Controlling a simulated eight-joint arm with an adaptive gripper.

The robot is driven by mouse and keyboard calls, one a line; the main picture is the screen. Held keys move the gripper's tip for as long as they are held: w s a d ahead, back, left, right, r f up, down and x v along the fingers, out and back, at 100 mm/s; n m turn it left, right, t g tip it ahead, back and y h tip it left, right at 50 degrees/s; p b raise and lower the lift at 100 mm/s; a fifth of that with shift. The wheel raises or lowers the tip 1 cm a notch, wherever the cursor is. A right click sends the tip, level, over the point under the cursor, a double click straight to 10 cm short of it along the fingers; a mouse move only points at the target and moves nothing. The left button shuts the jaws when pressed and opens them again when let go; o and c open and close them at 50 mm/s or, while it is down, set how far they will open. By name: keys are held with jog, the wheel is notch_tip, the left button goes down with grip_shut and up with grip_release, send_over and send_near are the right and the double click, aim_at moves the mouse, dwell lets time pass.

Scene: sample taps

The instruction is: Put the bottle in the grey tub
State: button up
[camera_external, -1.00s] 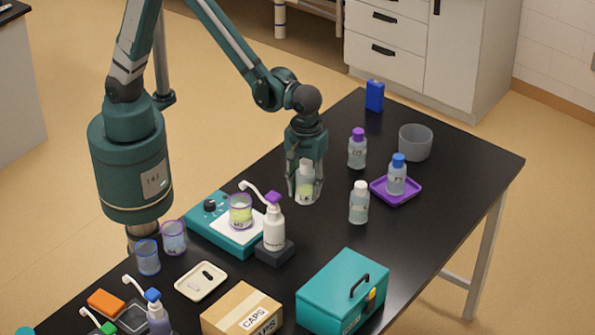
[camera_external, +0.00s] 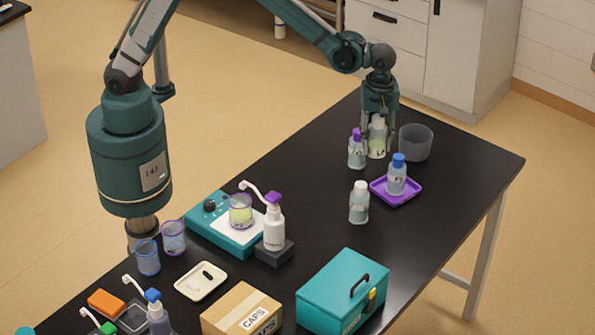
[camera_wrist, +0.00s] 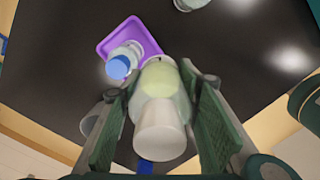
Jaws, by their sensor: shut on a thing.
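My gripper (camera_external: 379,122) is shut on a clear bottle (camera_external: 377,140) with a white cap and yellow-green contents. In the wrist view the held bottle (camera_wrist: 160,120) sits between the two green finger pads, its white cap toward the camera. In the external view it is just left of the grey tub (camera_external: 416,142), a round, translucent vessel at the far end of the black table. It appears upright; I cannot tell whether it is clear of the tabletop. The tub shows only partly in the wrist view (camera_wrist: 91,124), behind a finger.
A purple-capped bottle (camera_external: 356,150) stands close left of the held bottle. A blue-capped bottle (camera_external: 397,176) stands on a purple tray (camera_external: 380,196) in front of the tub. A white-capped bottle (camera_external: 359,204) stands nearer. The table's right side is clear.

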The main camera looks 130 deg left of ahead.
jog(key=s+a+r+n+p, duration=0.1)
jog(key=a+n, duration=0.2)
jog(key=a, duration=1)
jog(key=s+a+r+n+p, duration=0.1)
jog(key=s+a+r+n, duration=0.1)
jog(key=a, duration=1.1)
jog(key=shift+s+a+r+n+p, duration=0.2)
jog(key=shift+a+r+n+p, duration=0.1)
jog(key=shift+n+p, duration=0.1)
jog(key=shift+f, duration=0.1)
notch_tip(320, 180, down, 6)
notch_tip(320, 180, down, 4)
jog(key=shift+r+p, duration=0.1)
jog(key=shift+p, duration=0.3)
jog(key=shift+f+b, duration=0.45)
